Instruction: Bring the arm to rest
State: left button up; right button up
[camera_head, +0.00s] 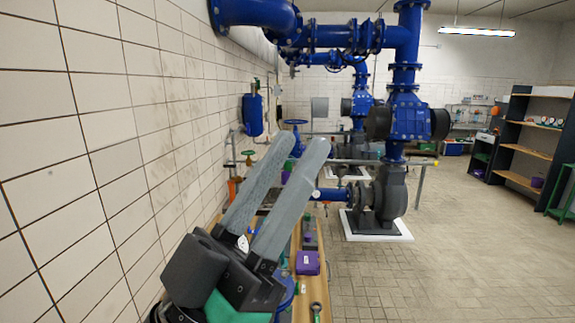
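My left gripper (302,147) is in the lower middle of the head view, with its two long grey fingers pointing up and away from me. The fingers stand apart with a gap between them, and I see nothing held there. It is in front of a narrow wooden bench along the tiled wall; the distance to the bench is hard to tell. My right gripper is not in view.
A purple box (307,263) is on the bench beside my gripper. White tiled wall (105,130) runs close on the left. Blue pipes (407,85) and a dark pump (389,194) stand ahead. Shelves (531,150) are far right. Open tiled floor (470,255) lies right.

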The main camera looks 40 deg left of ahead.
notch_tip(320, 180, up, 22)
jog(key=p, duration=2.1)
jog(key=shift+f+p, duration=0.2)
jog(key=shift+p, duration=0.15)
